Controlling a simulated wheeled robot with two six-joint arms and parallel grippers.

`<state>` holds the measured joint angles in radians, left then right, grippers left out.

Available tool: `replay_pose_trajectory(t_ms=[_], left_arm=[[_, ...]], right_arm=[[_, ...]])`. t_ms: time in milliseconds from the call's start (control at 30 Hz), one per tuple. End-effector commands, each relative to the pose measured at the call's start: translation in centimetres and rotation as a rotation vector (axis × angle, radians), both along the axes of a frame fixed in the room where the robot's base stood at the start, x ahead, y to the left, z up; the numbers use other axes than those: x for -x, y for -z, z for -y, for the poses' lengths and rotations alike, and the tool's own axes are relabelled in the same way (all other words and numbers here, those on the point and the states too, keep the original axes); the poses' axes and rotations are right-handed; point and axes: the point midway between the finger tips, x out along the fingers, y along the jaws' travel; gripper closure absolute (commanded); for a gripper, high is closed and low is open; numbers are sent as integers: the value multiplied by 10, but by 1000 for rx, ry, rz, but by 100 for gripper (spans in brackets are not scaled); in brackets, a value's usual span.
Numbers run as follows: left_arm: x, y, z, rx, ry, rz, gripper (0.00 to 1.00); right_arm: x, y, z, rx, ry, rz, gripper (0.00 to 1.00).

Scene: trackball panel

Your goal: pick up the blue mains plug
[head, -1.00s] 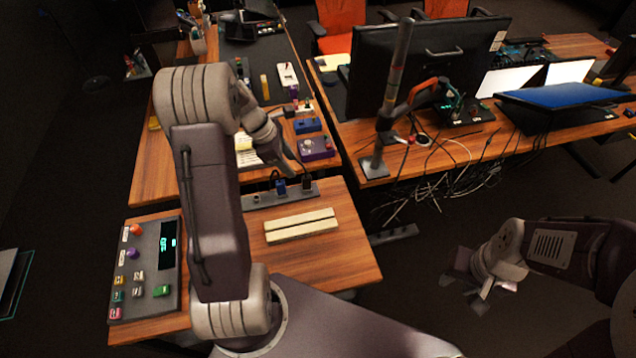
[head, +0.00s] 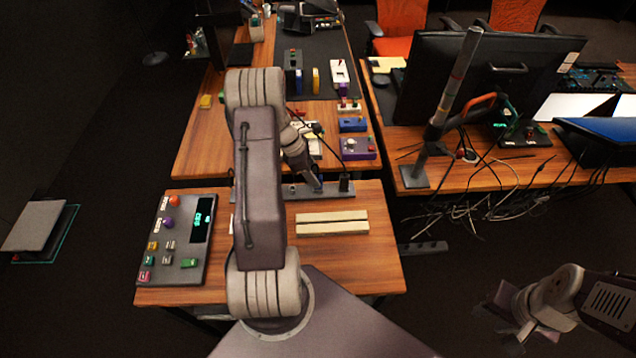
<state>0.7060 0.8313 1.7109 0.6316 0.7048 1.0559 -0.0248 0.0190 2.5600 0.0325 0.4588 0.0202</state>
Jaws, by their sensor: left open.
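The blue mains plug is not visible now; my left gripper (head: 315,184) covers the part of the power strip (head: 362,188) where it stood. The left gripper points down at the strip and is open, but I cannot tell whether its fingers are around the plug or only in front of it. A black plug (head: 344,182) stands in the strip just right of the gripper. My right gripper (head: 508,316) hangs far right, away from the desk, dark and blurred; its jaws cannot be made out.
Two pale wooden bars (head: 332,223) lie in front of the strip. A grey panel (head: 178,238) with coloured buttons is at the left. A blue box (head: 352,125) and a purple box (head: 358,149) sit behind. A metal post (head: 450,90) stands right. Loose cables hang there.

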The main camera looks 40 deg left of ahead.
Motion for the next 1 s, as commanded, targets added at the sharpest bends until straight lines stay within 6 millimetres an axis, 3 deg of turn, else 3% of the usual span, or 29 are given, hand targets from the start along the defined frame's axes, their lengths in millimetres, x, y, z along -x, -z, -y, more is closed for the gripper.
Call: replay_pose_trajectory(t_ms=[100, 200, 433, 467, 600, 1000], left_arm=[[-5, 22, 7, 2, 2, -3, 55], [-8, 32, 10, 1, 0, -2, 55], [-9, 34, 11, -1, 0, -1, 55], [-9, 34, 11, -1, 0, -1, 60], [-9, 34, 11, -1, 0, -1, 99], [-10, 28, 10, -1, 1, 1, 100]], right_arm=[[0, 1, 0, 0, 0, 0, 64], [0, 2, 0, 0, 0, 0, 64], [0, 2, 0, 0, 0, 0, 64], [0, 2, 0, 0, 0, 0, 64], [0, 2, 0, 0, 0, 0, 64], [0, 1, 0, 0, 0, 0, 64]])
